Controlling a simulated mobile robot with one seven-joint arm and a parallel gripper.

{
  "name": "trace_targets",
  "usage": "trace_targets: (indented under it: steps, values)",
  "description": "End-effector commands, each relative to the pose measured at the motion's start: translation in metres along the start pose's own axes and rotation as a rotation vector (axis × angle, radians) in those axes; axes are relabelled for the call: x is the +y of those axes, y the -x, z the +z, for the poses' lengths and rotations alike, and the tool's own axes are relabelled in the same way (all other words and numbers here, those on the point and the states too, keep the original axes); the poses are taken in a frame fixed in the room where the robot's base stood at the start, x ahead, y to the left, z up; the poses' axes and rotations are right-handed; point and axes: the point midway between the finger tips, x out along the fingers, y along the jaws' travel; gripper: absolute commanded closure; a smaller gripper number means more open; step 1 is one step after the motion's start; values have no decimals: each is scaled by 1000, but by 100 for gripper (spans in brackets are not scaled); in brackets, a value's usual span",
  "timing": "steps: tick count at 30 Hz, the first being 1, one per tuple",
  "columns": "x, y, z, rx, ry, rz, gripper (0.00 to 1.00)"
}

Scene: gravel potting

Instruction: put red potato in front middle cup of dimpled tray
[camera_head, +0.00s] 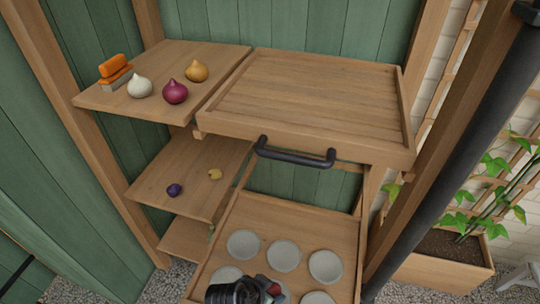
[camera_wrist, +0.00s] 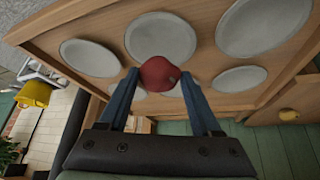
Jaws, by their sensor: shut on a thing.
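The red potato (camera_wrist: 158,73) is held between the two blue fingers of my gripper (camera_wrist: 160,78) in the wrist view. The dimpled tray (camera_head: 303,232) has two rows of round pale cups. The front middle cup (camera_wrist: 160,36) lies behind the potato in the wrist view, and the potato overlaps its edge. In the head view my gripper and the potato largely cover that cup. The height of the potato above the tray is unclear.
The upper left shelf (camera_head: 165,58) holds an orange-and-grey item (camera_head: 115,72), a white onion (camera_head: 140,86), a red onion (camera_head: 175,92) and a yellow onion (camera_head: 197,70). A purple potato (camera_head: 174,190) and yellow potato (camera_head: 215,174) lie below. A black handle (camera_head: 295,155) juts out above the tray.

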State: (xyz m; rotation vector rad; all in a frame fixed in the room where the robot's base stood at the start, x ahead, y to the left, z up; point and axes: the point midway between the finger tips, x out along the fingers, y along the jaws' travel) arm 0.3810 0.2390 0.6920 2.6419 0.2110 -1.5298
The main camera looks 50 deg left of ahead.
Motion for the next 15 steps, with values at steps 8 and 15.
trace_targets:
  steps: [8, 15]
  values:
    - [0, -30, 17, 0, 0, 0, 90]
    - [0, -30, 17, 1, -1, 0, 90]
